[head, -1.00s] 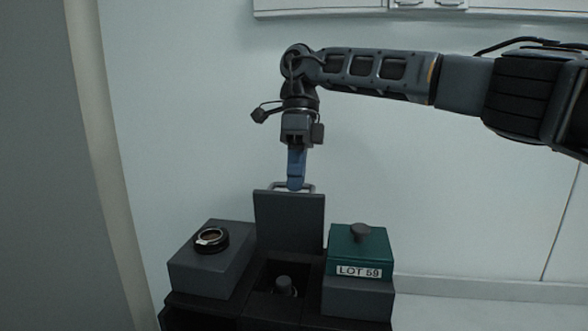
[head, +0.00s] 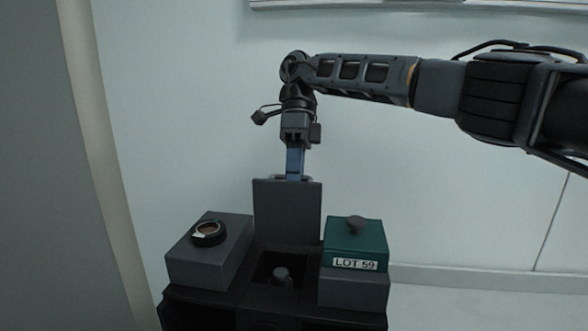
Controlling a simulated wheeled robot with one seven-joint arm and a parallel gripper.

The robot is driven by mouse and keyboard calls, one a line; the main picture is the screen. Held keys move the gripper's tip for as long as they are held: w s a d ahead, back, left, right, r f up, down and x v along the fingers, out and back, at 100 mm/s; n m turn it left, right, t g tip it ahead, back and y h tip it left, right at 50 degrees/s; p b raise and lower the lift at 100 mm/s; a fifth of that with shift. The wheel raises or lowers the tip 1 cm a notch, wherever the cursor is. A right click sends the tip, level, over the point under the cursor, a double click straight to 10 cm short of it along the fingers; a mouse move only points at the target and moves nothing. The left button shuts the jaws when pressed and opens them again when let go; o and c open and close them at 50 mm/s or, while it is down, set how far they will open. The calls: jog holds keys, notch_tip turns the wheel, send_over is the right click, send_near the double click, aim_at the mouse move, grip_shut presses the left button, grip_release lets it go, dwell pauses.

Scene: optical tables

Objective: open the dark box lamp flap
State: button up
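The dark box (head: 258,316) stands at the bottom middle of the head view. Its grey lamp flap (head: 287,212) stands upright at the back of a square opening, in which a dark round lamp knob (head: 281,275) shows. My gripper (head: 295,175) points down at the flap's top edge, where the flap's handle (head: 308,178) is. The fingers are seen edge-on and their tips are partly hidden behind the flap, so I cannot tell whether they are shut on the handle.
A grey block (head: 208,262) with a black ring (head: 208,233) on top stands left of the opening. A green box (head: 355,247) labelled LOT 59 with a dark knob sits on a grey block (head: 352,291) at right. A pale wall is behind.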

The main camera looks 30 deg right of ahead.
jog(key=shift+o, duration=1.3)
jog(key=shift+r, duration=0.25)
jog(key=shift+r, duration=0.15)
jog(key=v, duration=0.7)
jog(key=shift+w+r, duration=0.15)
jog(key=shift+r, duration=0.1)
